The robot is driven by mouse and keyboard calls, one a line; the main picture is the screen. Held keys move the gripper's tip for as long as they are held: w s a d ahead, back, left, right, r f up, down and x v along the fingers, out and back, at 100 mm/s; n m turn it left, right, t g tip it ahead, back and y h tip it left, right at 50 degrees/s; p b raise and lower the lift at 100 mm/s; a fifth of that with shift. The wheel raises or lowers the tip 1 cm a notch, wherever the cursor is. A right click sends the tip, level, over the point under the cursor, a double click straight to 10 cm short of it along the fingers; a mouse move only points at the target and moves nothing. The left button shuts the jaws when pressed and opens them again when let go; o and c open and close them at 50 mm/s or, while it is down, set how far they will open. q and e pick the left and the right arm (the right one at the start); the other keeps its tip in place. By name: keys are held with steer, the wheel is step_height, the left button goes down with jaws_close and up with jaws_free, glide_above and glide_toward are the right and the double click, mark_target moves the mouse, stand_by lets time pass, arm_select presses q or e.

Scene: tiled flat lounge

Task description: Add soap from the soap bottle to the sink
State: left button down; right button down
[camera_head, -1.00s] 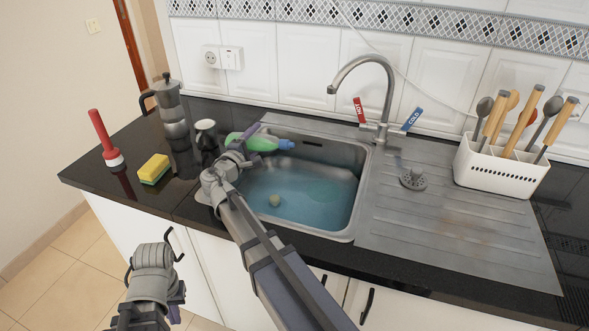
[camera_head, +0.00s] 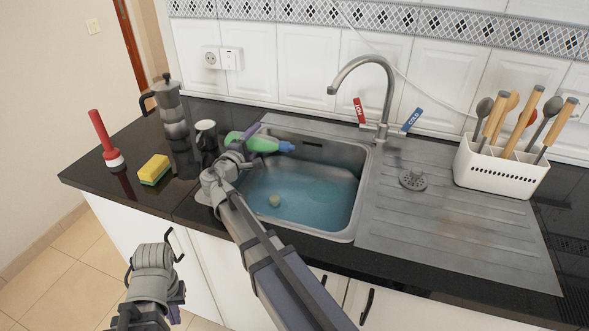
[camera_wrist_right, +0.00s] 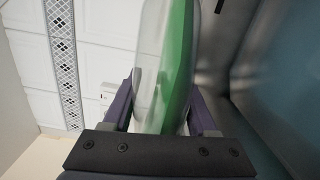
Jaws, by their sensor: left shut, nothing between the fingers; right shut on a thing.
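The green soap bottle (camera_head: 264,144) with a blue cap lies tilted on its side above the left part of the sink, its cap pointing right over the basin. My right gripper (camera_head: 237,153) is shut on the bottle; in the right wrist view the green and clear bottle body (camera_wrist_right: 176,70) stands between the two fingers (camera_wrist_right: 165,112). No soap stream can be made out. My left gripper (camera_head: 153,319) is low at the bottom left, in front of the counter, shut and empty.
A yellow sponge (camera_head: 154,170), a red plunger (camera_head: 105,140), a moka pot (camera_head: 171,105) and a dark mug (camera_head: 206,136) stand on the black counter at left. The faucet (camera_head: 385,85) rises behind the basin. A white utensil holder (camera_head: 497,170) stands at right. The drainboard (camera_head: 440,225) is mostly clear.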

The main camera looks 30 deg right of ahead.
steer(key=shift+r+m, duration=0.2)
steer(key=shift+m, duration=0.4)
stand_by(1.1)
steer(key=shift+f+m+b, duration=0.3)
steer(key=shift+f+m, duration=0.2)
steer(key=shift+m, duration=0.4)
stand_by(1.6)
steer(key=shift+r, duration=0.15)
stand_by(0.3)
